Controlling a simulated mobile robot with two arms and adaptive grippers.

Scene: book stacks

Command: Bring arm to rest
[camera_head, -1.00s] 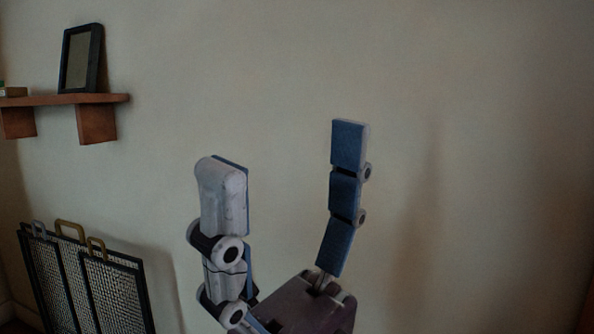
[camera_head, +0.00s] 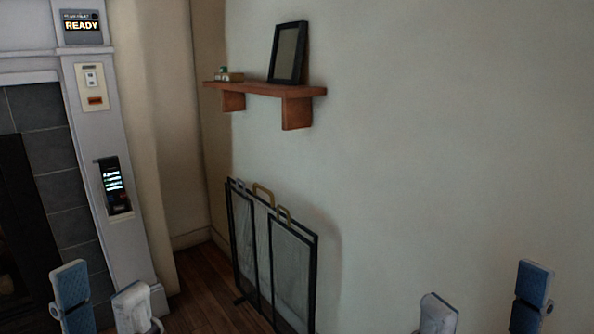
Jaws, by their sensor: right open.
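My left gripper (camera_head: 101,279) shows at the bottom left edge. Its two fingers, one with a blue pad and one pale grey, stand apart with nothing between them. My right gripper (camera_head: 485,284) shows at the bottom right. Its pale finger and blue-padded finger are wide apart and empty, pointing up in front of the bare wall. Only the upper parts of the fingers show. The palms and both arms are below the picture.
A wooden shelf (camera_head: 265,89) with a dark frame (camera_head: 288,52) hangs on the wall. A mesh fire screen (camera_head: 271,258) stands below it on the wooden floor (camera_head: 207,290). A fireplace surround (camera_head: 104,130) with a READY display (camera_head: 82,26) is at left.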

